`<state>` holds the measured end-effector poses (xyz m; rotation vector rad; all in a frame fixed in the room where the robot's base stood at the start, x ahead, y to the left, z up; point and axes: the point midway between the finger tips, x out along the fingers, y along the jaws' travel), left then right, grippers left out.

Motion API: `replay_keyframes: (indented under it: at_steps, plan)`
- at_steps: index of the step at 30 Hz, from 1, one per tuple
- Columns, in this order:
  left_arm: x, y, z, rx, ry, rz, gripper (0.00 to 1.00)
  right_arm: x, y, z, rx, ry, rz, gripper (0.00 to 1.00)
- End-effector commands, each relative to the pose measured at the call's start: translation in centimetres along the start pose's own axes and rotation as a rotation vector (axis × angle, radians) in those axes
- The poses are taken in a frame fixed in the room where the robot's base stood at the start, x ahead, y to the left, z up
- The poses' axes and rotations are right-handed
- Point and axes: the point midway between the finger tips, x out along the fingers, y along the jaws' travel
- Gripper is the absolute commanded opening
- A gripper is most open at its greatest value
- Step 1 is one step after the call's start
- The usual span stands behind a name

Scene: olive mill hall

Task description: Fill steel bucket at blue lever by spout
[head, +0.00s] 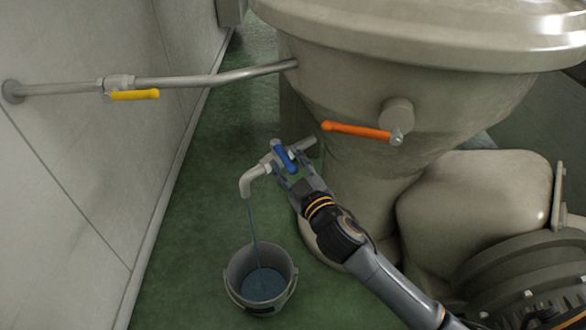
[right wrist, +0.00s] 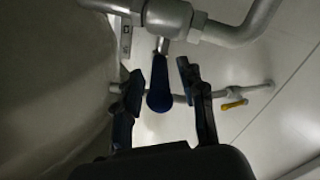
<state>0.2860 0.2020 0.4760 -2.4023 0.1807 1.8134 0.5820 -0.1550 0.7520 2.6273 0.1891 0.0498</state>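The steel bucket (head: 236,292) stands upright on the floor below the spout (head: 247,184). A thin bluish stream (head: 253,222) runs from the spout into it, and bluish liquid (head: 263,284) covers its bottom part. The blue lever (head: 284,157) is on the valve above the spout; in the right wrist view the lever (right wrist: 159,85) hangs between my fingers. My right gripper (head: 287,172) is at the lever with its fingers apart, one on each side. In the right wrist view the gripper (right wrist: 157,78) shows small gaps to the lever. My left gripper is out of view.
A big beige vessel (head: 440,100) fills the right, with an orange lever (head: 357,131) on its side. A pipe with a yellow lever (head: 134,95) runs from the left wall to it. Ribbed machinery (head: 530,275) stands lower right. Green floor (head: 190,240) is clear left of the bucket.

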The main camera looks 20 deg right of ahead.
Motion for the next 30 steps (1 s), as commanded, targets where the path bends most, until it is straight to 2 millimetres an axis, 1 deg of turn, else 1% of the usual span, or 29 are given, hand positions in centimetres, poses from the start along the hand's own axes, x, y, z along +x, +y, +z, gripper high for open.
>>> replay_keyframes:
  at_steps: [5,12,15,18,21,24,30]
  plan:
    - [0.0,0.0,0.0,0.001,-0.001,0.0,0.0,-2.4,-0.1,0.1,0.001,-0.002,-0.002,0.4]
    - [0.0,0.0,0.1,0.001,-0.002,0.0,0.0,-7.5,-0.1,0.2,0.003,-0.004,-0.003,0.4]
    - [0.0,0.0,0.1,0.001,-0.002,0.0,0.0,-9.3,-0.1,0.1,0.001,-0.003,-0.002,0.4]
    - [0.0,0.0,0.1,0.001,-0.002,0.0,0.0,-10.5,-0.1,0.1,0.002,-0.002,-0.002,0.4]
    - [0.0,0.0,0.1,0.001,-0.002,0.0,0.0,-11.3,-0.1,0.0,0.002,-0.001,-0.001,0.4]
    - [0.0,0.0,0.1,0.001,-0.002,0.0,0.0,-11.7,0.0,0.0,0.001,0.0,-0.001,0.4]
    - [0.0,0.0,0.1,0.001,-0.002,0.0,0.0,-11.8,0.0,0.0,0.0,0.001,0.0,0.4]
